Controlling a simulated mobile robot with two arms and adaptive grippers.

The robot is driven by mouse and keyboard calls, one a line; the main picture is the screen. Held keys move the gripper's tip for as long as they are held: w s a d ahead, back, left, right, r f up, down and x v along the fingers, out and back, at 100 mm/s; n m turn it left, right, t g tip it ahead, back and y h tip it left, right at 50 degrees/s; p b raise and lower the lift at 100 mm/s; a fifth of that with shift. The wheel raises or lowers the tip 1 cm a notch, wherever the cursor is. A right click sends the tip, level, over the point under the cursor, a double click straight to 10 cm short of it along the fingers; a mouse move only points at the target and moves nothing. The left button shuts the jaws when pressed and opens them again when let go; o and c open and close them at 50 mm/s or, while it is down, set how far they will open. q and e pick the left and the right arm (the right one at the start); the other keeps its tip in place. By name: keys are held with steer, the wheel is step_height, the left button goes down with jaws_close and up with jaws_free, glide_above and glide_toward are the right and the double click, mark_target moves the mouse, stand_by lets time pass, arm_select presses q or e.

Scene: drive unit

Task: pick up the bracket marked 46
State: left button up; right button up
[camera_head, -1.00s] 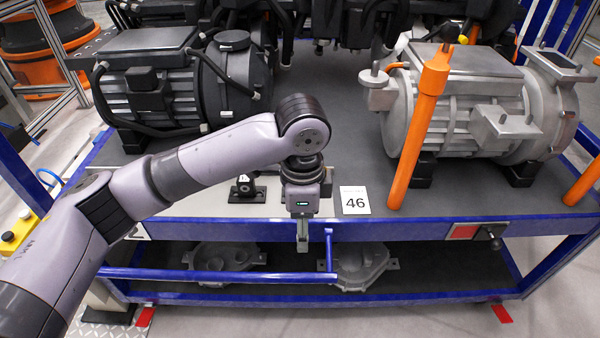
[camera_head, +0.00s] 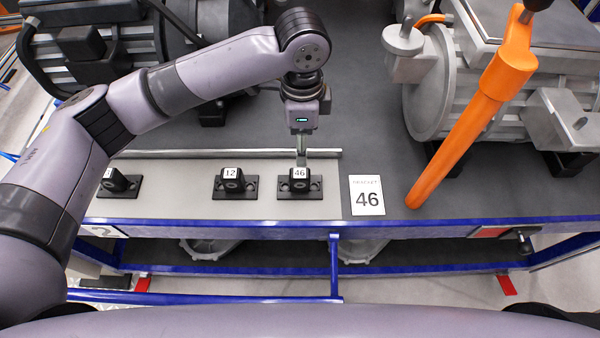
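The bracket marked 46 (camera_head: 300,189) is a small black block on a flat base with holes. It sits on the light grey strip at the front of the bench, just left of a white card (camera_head: 367,197) that reads 46. My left gripper (camera_head: 302,160) points down, directly behind or above this bracket in the picture. Its fingers are seen edge-on and overlap, so their opening and any contact with the bracket cannot be told. My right gripper is not in view.
A bracket marked 12 (camera_head: 235,189) and another bracket (camera_head: 119,186) stand to the left on the same strip. An orange lever (camera_head: 472,110) slants up at the right. A grey drive unit (camera_head: 440,90) stands behind it. A blue rail (camera_head: 260,229) edges the bench.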

mark_target(300, 173)
arm_select(q)
step_height(300, 173, down, 8)
steer(key=shift+f+p, duration=0.2)
steer(key=shift+p, duration=0.45)
steer(key=shift+f, duration=0.5)
steer(key=shift+a+f+p, duration=0.1)
steer(key=shift+f+p, duration=0.2)
step_height(300, 173, down, 4)
steer(key=shift+a+r+p, duration=0.1)
steer(key=shift+r+p, duration=0.05)
steer(key=shift+p, duration=0.45)
steer(key=shift+f, duration=0.4)
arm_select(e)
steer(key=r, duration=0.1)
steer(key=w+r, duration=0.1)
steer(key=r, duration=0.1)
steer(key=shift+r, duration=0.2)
arm_select(q)
jaws_close()
steer(key=shift+w+r, duration=0.1)
